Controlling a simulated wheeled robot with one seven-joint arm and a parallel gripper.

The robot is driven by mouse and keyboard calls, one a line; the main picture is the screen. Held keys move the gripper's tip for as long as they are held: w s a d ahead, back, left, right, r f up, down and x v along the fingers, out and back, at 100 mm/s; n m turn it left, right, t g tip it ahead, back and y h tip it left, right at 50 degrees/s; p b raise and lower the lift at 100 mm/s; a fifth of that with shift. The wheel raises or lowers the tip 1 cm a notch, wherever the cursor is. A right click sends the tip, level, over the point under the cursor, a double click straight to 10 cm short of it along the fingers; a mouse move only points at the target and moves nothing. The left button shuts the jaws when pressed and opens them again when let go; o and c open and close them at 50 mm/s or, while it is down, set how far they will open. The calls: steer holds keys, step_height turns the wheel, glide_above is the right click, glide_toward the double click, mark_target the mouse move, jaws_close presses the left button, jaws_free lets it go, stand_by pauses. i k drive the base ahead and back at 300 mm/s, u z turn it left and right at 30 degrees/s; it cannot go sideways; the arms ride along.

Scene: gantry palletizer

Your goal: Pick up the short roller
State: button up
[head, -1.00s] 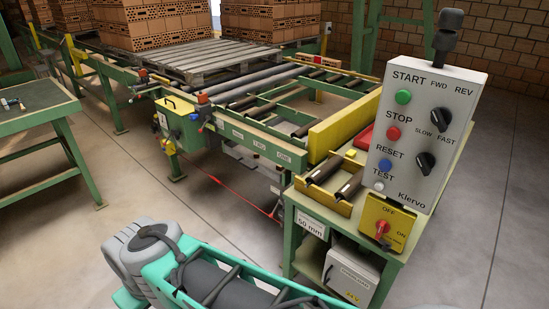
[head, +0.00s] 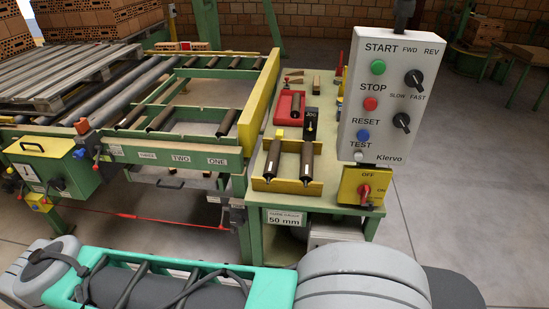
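Two dark rollers lie side by side in a yellow tray (head: 288,186) on the green bench: a left roller (head: 272,162) and a right roller (head: 306,163). They look close in length, and I cannot tell which, if either, is the short one. Behind them a red tray (head: 284,113) holds a small dark piece (head: 295,105), too small to make out. More dark rollers sit in the conveyor frame, among them one beside the yellow rail (head: 228,122). My teal and grey arm crosses the foreground; my gripper is not in view.
The control box (head: 380,98) stands at the bench's right side, above a yellow switch (head: 364,188). The yellow side rail (head: 257,105) stands between conveyor and bench. A green-yellow box (head: 48,165) hangs on the conveyor at left. The floor (head: 465,190) at right is clear.

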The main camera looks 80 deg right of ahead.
mark_target(270, 169)
steer(key=z, duration=0.7)
steer(key=i, duration=0.75)
steer(key=z, duration=1.2)
steer(key=i, duration=0.4)
steer(key=z, duration=0.35)
